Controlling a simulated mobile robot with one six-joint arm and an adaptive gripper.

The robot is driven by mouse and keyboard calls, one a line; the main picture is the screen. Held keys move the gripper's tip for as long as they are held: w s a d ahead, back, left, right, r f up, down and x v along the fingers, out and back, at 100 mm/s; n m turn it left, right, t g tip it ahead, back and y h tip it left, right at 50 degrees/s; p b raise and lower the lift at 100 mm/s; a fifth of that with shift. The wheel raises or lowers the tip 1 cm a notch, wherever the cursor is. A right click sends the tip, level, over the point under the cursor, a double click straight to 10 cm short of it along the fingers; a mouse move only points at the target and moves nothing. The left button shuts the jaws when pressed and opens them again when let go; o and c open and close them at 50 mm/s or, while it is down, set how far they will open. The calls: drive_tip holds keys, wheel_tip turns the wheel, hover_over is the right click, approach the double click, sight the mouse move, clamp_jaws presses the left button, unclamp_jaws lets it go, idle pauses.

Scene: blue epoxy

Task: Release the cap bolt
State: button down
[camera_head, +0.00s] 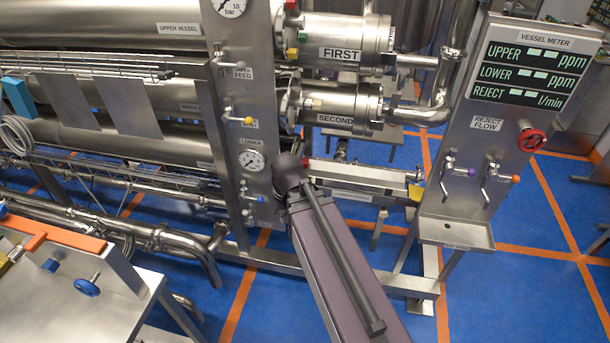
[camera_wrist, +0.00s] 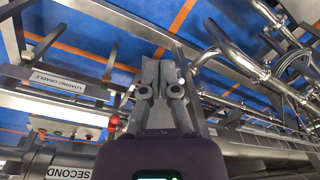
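My gripper (camera_wrist: 160,64) shows in the middle of the wrist view, its two grey fingers side by side with no clear gap. It looks shut, and nothing shows between the fingers. In the head view it is hidden behind the end of my arm. Two steel vessel ends, labelled FIRST (camera_head: 345,40) and SECOND (camera_head: 345,104), stand above and right of my arm's end. The FIRST end has a green fitting (camera_head: 292,54) and a yellow fitting (camera_head: 302,37) at its left edge. No part is labelled as the cap bolt, and I cannot tell which it is.
A valve panel (camera_head: 226,90) with gauges stands just left of my arm. A LOADING CRADLE (camera_wrist: 57,80) label shows in the wrist view. The meter stand (camera_head: 520,120) with a red handwheel (camera_head: 531,140) is at right. A steel table (camera_head: 85,290) is front left. Blue floor (camera_head: 490,290) is open front right.

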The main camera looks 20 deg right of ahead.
drive_tip(key=w+d+f+m+t+y+b, duration=0.25)
drive_tip(key=w+f+y+b, duration=0.2)
drive_tip(key=w+b, duration=0.35)
drive_tip(key=w+d+f+m+t+y+b, duration=0.1)
drive_tip(key=w+d+f+m+y+b, duration=0.2)
drive_tip(key=w+f+b, duration=0.4)
drive_tip(key=w+d+m+t+y+b, duration=0.2)
drive_tip(key=w+d+t+b, duration=0.2)
drive_tip(key=d+b, duration=0.3)
drive_tip(key=w+d+f+m+t+y+b, duration=0.1)
drive_tip(key=w+d+b, duration=0.4)
drive_tip(key=d, duration=0.8)
drive_tip(key=shift+w+d+f+m+t+y+b, duration=0.2)
drive_tip(key=shift+m+t+y+b, duration=0.6)
drive_tip(key=shift+t+b, duration=0.55)
drive_tip(key=r+x, duration=0.1)
drive_tip(key=x, duration=0.9)
drive_tip(key=shift+s+a, duration=0.25)
drive_tip(key=shift+s, duration=0.35)
drive_tip(key=shift+s+a, duration=0.2)
drive_tip(key=shift+s, duration=0.45)
drive_tip(key=shift+s+a, duration=0.25)
drive_tip(key=shift+s, duration=0.35)
